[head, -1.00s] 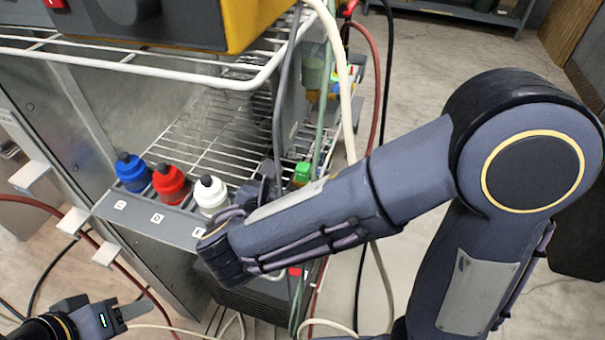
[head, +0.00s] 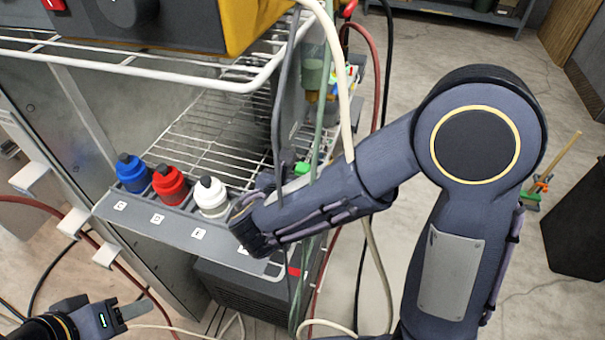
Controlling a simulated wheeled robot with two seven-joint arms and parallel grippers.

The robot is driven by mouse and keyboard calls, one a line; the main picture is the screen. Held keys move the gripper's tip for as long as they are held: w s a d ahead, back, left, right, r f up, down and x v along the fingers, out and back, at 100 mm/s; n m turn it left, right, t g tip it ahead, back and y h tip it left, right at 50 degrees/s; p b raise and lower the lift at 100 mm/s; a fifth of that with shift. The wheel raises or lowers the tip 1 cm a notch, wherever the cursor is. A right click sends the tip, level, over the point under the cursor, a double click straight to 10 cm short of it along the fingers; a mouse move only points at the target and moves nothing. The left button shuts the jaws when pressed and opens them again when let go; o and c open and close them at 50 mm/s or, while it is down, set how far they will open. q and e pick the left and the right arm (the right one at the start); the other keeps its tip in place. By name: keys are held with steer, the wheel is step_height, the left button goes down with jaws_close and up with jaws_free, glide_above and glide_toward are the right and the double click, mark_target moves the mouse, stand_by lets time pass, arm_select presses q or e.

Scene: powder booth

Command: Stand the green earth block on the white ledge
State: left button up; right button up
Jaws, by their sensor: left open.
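A small bright green block (head: 301,168) shows at the right end of the wire shelf, partly hidden by hoses and my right arm. I take it for the green earth block. My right gripper (head: 266,181) is mostly hidden behind its own wrist, left of the green block; I cannot tell whether its jaws are open or touch anything. My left gripper (head: 128,310) is open and empty at the lower left, far from the block. Several white bracket-like ledges stick out at the left, including one (head: 73,220); I cannot tell which is the task's ledge.
Blue (head: 132,174), red (head: 170,185) and white (head: 210,198) bottles stand along the labelled grey shelf front (head: 140,221). An upper white wire rack (head: 200,78) overhangs the shelf. Hoses (head: 341,80) hang at its right. A broom (head: 545,178) stands at the right.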

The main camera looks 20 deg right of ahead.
jaws_close()
